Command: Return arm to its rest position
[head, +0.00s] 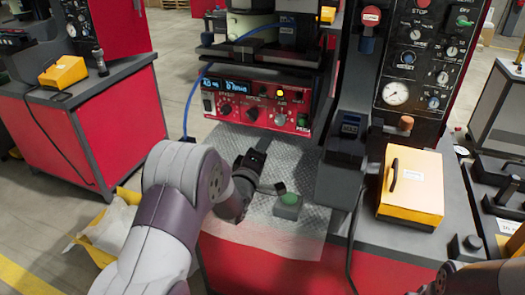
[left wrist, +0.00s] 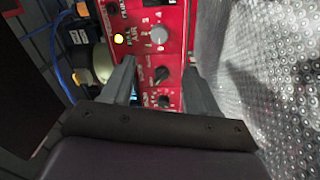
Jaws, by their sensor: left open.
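My left arm comes in from the lower left in the head view. My left gripper (head: 262,146) is over the grey textured plate (head: 225,150), in front of the red control panel (head: 262,107). In the left wrist view the two fingers of the left gripper (left wrist: 160,82) stand apart with nothing between them. The red panel with its knobs (left wrist: 172,50) shows behind the gap. Part of my right arm shows at the bottom right of the head view; its gripper is not visible.
A yellow box (head: 412,187) with a dark handle stands further right. A blue cable (head: 190,105) hangs left of the panel. A gauge panel (head: 424,60) rises at the back right.

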